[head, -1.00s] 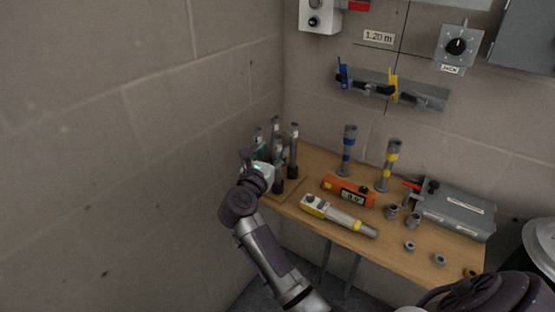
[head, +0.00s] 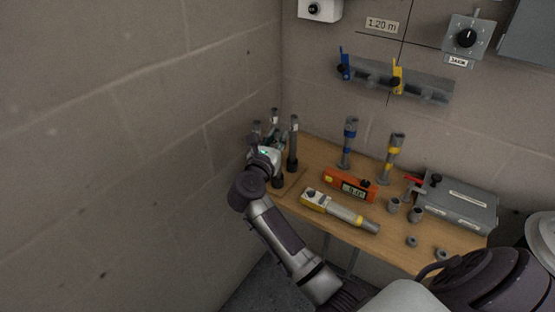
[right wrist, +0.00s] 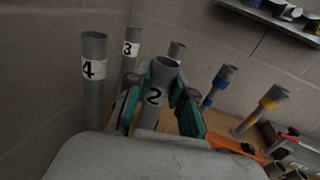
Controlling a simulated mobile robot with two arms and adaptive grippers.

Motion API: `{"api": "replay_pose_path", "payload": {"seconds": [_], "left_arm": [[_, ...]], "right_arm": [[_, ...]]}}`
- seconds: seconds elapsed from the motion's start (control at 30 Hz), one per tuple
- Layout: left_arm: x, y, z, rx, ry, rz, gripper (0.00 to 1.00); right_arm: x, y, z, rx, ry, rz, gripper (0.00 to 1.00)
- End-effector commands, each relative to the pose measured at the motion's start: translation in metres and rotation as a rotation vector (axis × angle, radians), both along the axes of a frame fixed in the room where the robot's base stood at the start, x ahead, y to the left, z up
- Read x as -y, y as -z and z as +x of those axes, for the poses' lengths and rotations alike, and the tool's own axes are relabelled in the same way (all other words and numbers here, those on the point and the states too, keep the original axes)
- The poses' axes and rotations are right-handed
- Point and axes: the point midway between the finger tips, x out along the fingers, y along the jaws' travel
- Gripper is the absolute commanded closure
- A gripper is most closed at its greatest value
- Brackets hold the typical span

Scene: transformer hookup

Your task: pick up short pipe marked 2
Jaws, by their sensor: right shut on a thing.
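The short grey pipe marked 2 (right wrist: 154,97) stands between the teal fingers of my right gripper (right wrist: 160,100) in the right wrist view, with its open top showing above them. The fingers are shut on it. In the head view the right gripper (head: 264,153) is at the group of standing pipes at the left end of the table, and it hides part of them. Pipe 4 (right wrist: 93,72) stands close on the left and pipe 3 (right wrist: 130,50) behind. Another pipe (right wrist: 177,50) stands behind pipe 2, its mark hidden. My left gripper is not in view.
The wooden table (head: 312,240) also holds a blue-banded pipe (head: 348,145), a yellow-banded pipe (head: 391,160), an orange meter (head: 345,184), a yellow-grey tool (head: 335,210), small grey fittings (head: 415,215) and a grey case (head: 455,203). A block wall (head: 130,130) is close on the left.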

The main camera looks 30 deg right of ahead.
Motion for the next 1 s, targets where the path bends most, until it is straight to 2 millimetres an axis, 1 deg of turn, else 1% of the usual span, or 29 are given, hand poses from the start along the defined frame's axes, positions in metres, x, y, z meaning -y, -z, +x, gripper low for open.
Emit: {"api": "replay_pose_path", "payload": {"seconds": [0.37, 0.47, 0.57, 0.77, 0.8, 0.87, 1.0], "left_arm": [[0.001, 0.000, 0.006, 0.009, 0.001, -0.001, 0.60], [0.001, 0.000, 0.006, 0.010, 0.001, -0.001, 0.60], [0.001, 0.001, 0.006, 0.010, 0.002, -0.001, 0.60], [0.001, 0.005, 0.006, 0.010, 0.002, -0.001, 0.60], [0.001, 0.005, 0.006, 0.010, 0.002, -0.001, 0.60], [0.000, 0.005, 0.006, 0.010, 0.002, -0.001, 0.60], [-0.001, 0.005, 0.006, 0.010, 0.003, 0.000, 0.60]], "right_arm": [[0.000, -0.001, 0.000, 0.001, 0.000, 0.000, 1.00], [0.000, -0.004, 0.000, 0.002, 0.000, 0.000, 1.00], [0.000, -0.012, 0.000, 0.004, 0.000, 0.002, 1.00], [0.001, -0.044, -0.001, 0.007, 0.001, 0.004, 1.00], [0.007, -0.047, -0.010, 0.004, 0.002, 0.002, 1.00], [0.015, -0.055, -0.020, 0.005, 0.002, 0.001, 1.00], [0.035, -0.075, -0.047, 0.006, 0.003, 0.001, 1.00]]}}
